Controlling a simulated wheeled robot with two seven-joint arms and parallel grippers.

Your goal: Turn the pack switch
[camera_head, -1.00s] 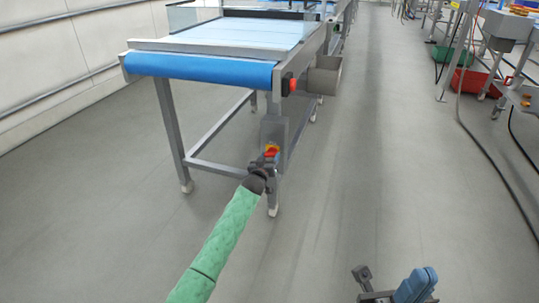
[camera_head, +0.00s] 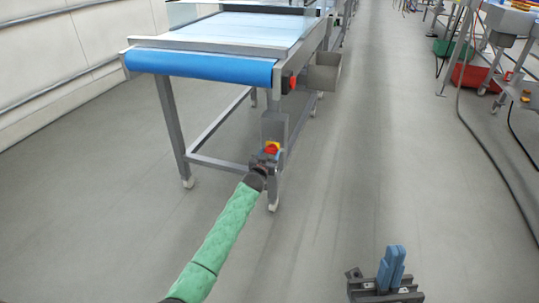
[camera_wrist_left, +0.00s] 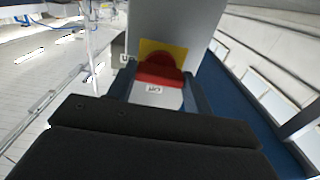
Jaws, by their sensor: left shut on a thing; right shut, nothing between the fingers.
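The pack switch (camera_head: 271,148) is a red knob on a yellow plate, on a grey box (camera_head: 274,127) at the leg of the conveyor table. My left gripper (camera_head: 268,153), on the green-sleeved arm, is at the switch. In the left wrist view the red knob (camera_wrist_left: 158,76) sits between its two blue-grey fingers, in front of the yellow plate (camera_wrist_left: 163,48). The gripper is shut on the knob. A small label below the knob is too small to read. My right gripper (camera_head: 392,262) is shut and empty, low at the right, its blue fingers together, well away from the switch.
The conveyor table (camera_head: 205,66) has a blue roller front and metal legs. A second red control (camera_head: 289,83) and a grey bin (camera_head: 323,77) are on its right side. Red (camera_head: 473,77) and green crates stand at the far right. The floor between is clear.

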